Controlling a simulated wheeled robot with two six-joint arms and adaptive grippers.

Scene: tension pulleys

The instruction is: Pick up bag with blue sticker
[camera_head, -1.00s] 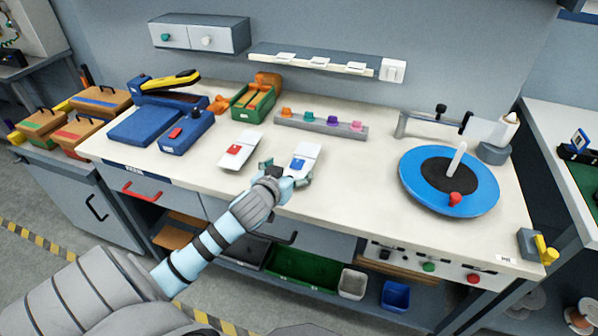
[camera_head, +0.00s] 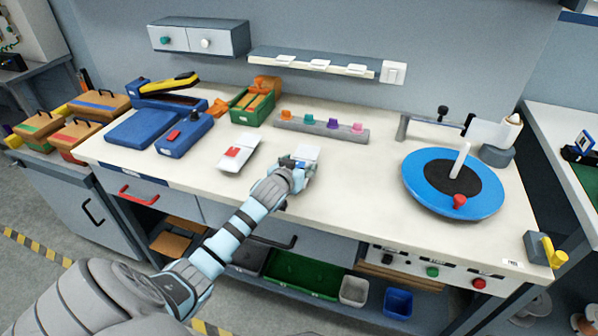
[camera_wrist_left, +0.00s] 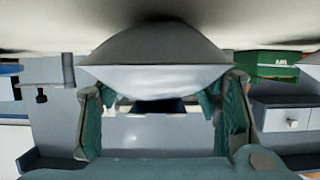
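The bag with the blue sticker (camera_head: 306,153) is a flat white packet on the bench, right of the middle-left area. In the left wrist view a pale, bulging shape that looks like the bag (camera_wrist_left: 152,76) sits across the fingers of my left gripper (camera_wrist_left: 157,105). The fingers stand wide apart, and I cannot tell whether they touch the bag. My right gripper is not in view.
A similar bag with a red sticker (camera_head: 238,153) lies to the left. A blue device (camera_head: 184,135) stands farther left. A grey rack with coloured pegs (camera_head: 322,126) is behind. A blue turntable (camera_head: 420,190) stands at the right. The bench between is clear.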

